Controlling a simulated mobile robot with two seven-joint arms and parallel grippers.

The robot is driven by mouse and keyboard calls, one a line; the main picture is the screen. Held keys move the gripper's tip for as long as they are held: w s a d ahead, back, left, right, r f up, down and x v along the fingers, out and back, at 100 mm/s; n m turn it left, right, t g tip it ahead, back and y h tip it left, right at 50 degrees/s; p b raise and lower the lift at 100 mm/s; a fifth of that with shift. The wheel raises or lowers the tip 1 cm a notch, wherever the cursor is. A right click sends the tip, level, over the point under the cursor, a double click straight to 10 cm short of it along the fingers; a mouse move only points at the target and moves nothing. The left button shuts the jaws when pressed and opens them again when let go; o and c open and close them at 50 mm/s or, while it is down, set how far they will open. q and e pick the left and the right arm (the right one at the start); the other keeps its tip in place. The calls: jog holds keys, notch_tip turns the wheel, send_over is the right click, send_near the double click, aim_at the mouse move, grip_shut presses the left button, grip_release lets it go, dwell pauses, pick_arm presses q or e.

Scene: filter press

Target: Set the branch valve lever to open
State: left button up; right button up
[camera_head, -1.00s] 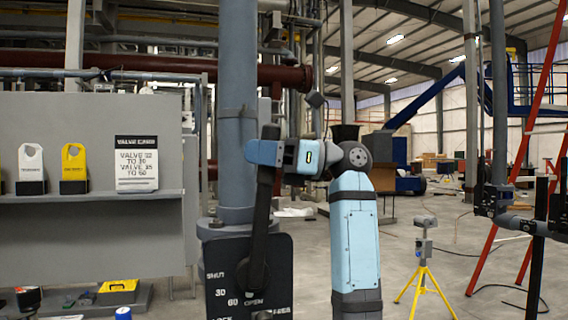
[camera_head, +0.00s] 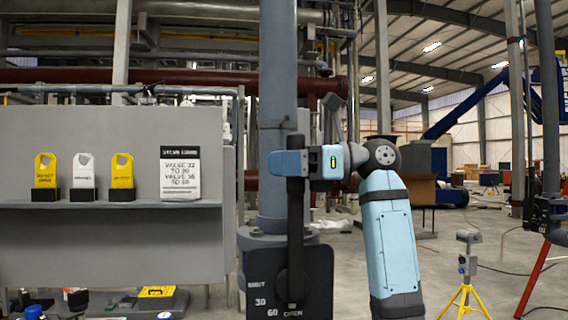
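The branch valve lever (camera_head: 295,225) is a long dark bar on the front of the grey pipe (camera_head: 277,80). It stands about upright, its lower end on a dark plate (camera_head: 258,275) marked with 30, 60 and OPEN; the wording at the plate's left is hard to read. The lower edge of the plate is cut off.
A grey shelf board at left holds yellow and white tags (camera_head: 122,171) and a card reading VALVE 32 TO 30, VALVE 35 TO 60 (camera_head: 180,175). A yellow tripod (camera_head: 465,295) stands at right on open floor. A red ladder leg (camera_head: 535,285) is at far right.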

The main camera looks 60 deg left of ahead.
pick_arm(q)
jog(key=shift+w, duration=0.1)
jog(key=v, duration=1.3)
jog(key=shift+w+d+p, duration=0.3)
jog(key=shift+p, duration=0.1)
jog(key=shift+f, duration=0.1)
